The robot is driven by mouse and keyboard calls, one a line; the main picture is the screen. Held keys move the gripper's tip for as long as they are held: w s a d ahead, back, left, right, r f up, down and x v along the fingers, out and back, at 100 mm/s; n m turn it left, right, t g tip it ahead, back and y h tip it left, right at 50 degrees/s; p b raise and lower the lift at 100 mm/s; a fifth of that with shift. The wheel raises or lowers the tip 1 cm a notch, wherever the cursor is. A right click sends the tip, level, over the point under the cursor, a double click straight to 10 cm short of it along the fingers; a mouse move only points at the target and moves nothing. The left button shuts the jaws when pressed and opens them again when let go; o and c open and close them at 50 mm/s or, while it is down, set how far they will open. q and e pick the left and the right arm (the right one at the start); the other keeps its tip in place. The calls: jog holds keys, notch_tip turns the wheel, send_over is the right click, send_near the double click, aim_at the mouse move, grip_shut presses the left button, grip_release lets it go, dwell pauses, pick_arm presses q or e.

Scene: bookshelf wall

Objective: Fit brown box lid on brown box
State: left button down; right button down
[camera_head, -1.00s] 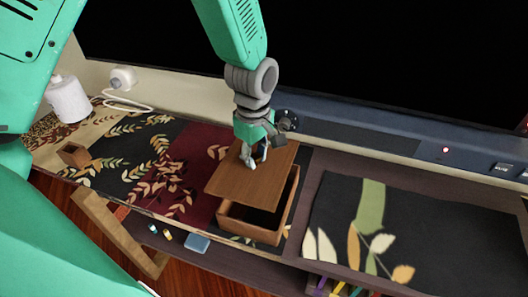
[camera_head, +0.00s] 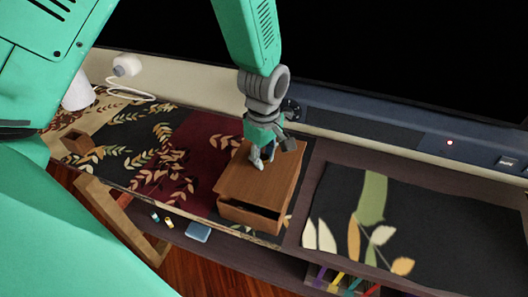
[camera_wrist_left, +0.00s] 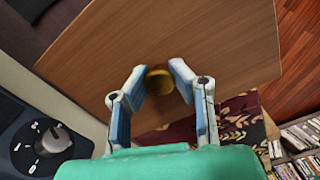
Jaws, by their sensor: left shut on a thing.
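The brown box lid (camera_head: 240,178) is a flat wooden panel lying over the brown box (camera_head: 240,215). A dark gap shows between the lid and the box's front right wall, so the lid looks a little askew. My left gripper (camera_head: 262,163) is above the lid, shut on its round brass knob (camera_wrist_left: 160,80). The left wrist view shows the fingers (camera_wrist_left: 162,92) on either side of the knob, with the lid (camera_wrist_left: 190,35) filling the top. Most of the box's inside is hidden. My right gripper is not in view.
A patterned runner (camera_head: 190,135) lies under the box. A black leaf mat (camera_head: 430,225) lies clear at right. A dark device with a knob (camera_wrist_left: 45,140) is behind the box.

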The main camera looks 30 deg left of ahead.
pick_arm(q)
jog(key=shift+f, duration=0.75)
jog(key=shift+a+f+b, duration=0.3)
jog(key=shift+f+b, duration=0.05)
jog(key=shift+f, duration=0.05)
jog(key=shift+d, duration=0.2)
jog(key=shift+s+a+p, duration=0.1)
jog(key=shift+a+p, duration=0.1)
jog(key=shift+p, duration=0.2)
jog(key=shift+d+p, duration=0.15)
jog(key=shift+p, duration=0.6)
dwell(0.6)
jog(key=shift+f+b, duration=0.45)
jog(key=shift+f, duration=0.55)
jog(key=c, duration=1.3)
grip_release()
